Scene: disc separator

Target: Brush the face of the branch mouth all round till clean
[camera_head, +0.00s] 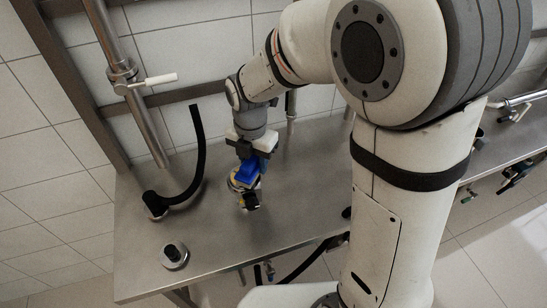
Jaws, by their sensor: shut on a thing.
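My gripper (252,155) hangs over the steel table and points down. It is shut on a blue thing (248,173), which looks like the brush. Dark and yellow parts show at the lower end of the blue thing, near the table. A pale, round metal piece (235,184) shows just behind and to the left of it; this may be the branch mouth. The blue thing and my gripper cover most of it. I cannot tell whether the bristles touch its face, or how clean that face is.
The steel table (215,240) is bare around the front middle. A black hose (198,150) curves up at the left from a dark end piece. A short round metal fitting (174,254) stands front left. A vertical pipe with a white-handled valve (150,80) is behind.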

